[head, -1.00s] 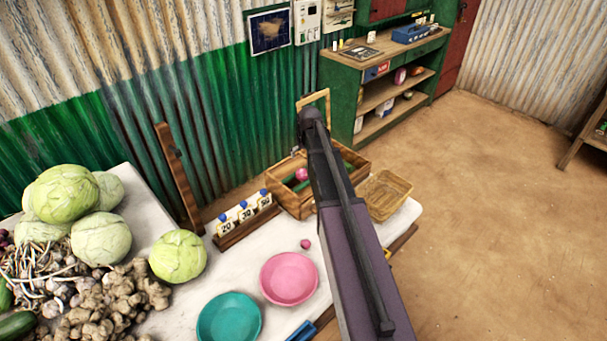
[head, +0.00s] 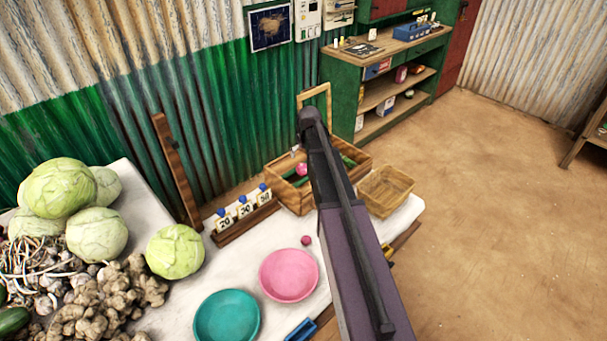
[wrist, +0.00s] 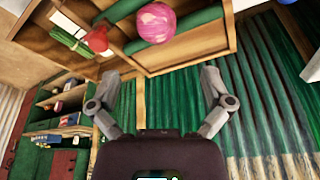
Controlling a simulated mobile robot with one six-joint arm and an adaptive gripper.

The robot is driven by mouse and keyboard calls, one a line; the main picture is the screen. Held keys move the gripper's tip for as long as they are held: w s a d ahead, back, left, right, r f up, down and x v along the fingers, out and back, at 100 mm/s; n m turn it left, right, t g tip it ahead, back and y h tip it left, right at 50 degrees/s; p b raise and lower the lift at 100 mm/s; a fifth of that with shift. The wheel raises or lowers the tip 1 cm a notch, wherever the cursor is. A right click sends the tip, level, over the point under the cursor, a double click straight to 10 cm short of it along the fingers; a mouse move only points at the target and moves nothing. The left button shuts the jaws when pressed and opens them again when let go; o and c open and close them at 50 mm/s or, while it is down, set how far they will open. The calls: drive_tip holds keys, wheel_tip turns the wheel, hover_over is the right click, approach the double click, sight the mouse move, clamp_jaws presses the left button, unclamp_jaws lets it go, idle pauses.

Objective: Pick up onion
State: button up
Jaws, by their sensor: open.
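A round pink-purple onion (head: 302,168) sits in a wooden crate (head: 296,203) at the far end of the white table. It shows large and streaked in the wrist view (wrist: 157,22), at the top, beside a green piece. A second small pink round thing (head: 306,240) lies on the tabletop near the pink plate; I cannot tell if it is an onion. My gripper (wrist: 160,78) is open and empty, its fingers spread apart, with the crate and onion beyond them. In the head view my arm hides the gripper and part of the crate.
A pink plate (head: 289,275) and a teal plate (head: 227,318) lie on the white table (head: 262,250). Number cards (head: 244,208), a wicker basket (head: 385,190) and cabbages (head: 97,234) stand around. A green shelf (head: 385,85) is behind; the floor at right is clear.

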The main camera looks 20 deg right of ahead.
sight(304, 166)
drive_tip(key=shift+b+x, duration=2.1)
drive_tip(key=shift+x, duration=0.4)
drive_tip(key=b+x, duration=0.3)
drive_tip(key=shift+d+f, duration=0.2)
drive_tip(key=shift+d, duration=0.05)
drive_tip(key=shift+b+x, duration=0.9)
drive_tip(key=shift+b, duration=0.1)
drive_tip(key=c, duration=1.1)
drive_tip(key=shift+c, duration=0.2)
drive_tip(key=shift+r, duration=0.15)
